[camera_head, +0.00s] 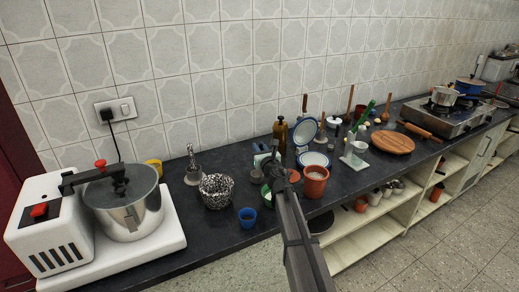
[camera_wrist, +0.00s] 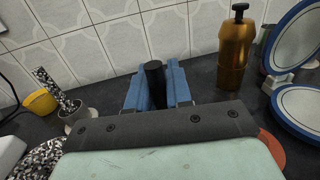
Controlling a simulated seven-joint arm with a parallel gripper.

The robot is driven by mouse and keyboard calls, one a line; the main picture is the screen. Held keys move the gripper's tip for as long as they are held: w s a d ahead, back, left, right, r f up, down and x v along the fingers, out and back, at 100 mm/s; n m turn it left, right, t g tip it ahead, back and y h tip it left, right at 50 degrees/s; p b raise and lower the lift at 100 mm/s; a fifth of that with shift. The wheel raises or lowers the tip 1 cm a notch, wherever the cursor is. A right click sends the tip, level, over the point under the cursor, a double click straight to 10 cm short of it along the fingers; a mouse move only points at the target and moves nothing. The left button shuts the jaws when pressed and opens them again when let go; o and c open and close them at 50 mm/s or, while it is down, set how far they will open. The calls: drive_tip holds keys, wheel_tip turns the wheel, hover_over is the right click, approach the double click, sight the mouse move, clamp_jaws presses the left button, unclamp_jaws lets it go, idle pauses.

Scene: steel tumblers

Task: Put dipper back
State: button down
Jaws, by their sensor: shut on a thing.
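My gripper (camera_wrist: 158,88) has blue fingers and is shut on an upright dark handle (camera_wrist: 155,74), which looks like the dipper's. The rest of the dipper is hidden behind the gripper's body in the wrist view, and I cannot make out its bowl. In the head view my gripper (camera_head: 266,150) is over the back part of the dark counter, left of a brown bottle (camera_head: 281,134). My arm hides part of what lies below it. I cannot tell whether the dipper touches anything.
A speckled pot (camera_head: 217,192) and a blue cup (camera_head: 248,217) stand left of my arm. An orange pot (camera_head: 315,181) stands right of it. Round blue-rimmed mirrors (camera_wrist: 305,105) are right of the bottle in the wrist view. The tiled wall (camera_head: 230,60) is close behind.

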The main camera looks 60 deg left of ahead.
drive_tip(key=shift+f, duration=0.1)
drive_tip(key=c, duration=1)
unclamp_jaws()
drive_tip(key=shift+c, duration=0.2)
drive_tip(key=s+d, duration=0.2)
drive_tip(key=d, duration=1)
drive_tip(key=shift+a, duration=0.1)
